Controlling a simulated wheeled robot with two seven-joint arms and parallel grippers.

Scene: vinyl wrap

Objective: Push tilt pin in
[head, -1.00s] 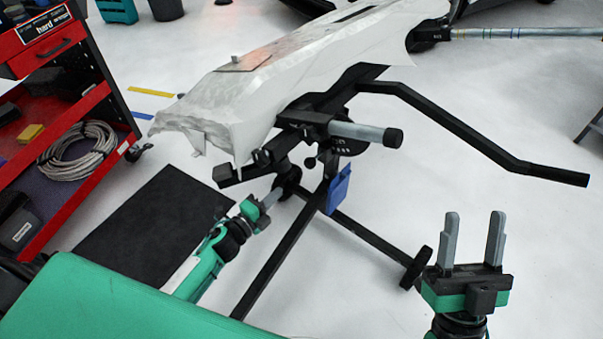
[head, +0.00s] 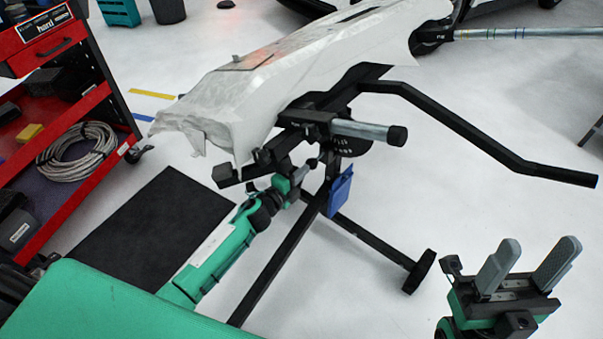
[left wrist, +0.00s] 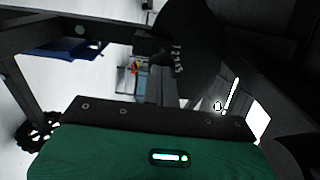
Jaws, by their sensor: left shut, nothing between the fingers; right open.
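The black stand (head: 290,240) holds a long white-wrapped panel (head: 250,95). My left gripper (head: 302,176) is shut and empty, close to this knob; contact cannot be told. In the left wrist view its green body fills the bottom and the pin is not clear. My right gripper (head: 528,268) is open and empty.
A black bent handle bar (head: 480,135) reaches right from the stand, and a grey tube with a black end (head: 365,131) juts out. A blue piece (head: 340,192) hangs on the stand. A red tool cart (head: 60,120) stands left. Floor between stand and right gripper is mostly clear.

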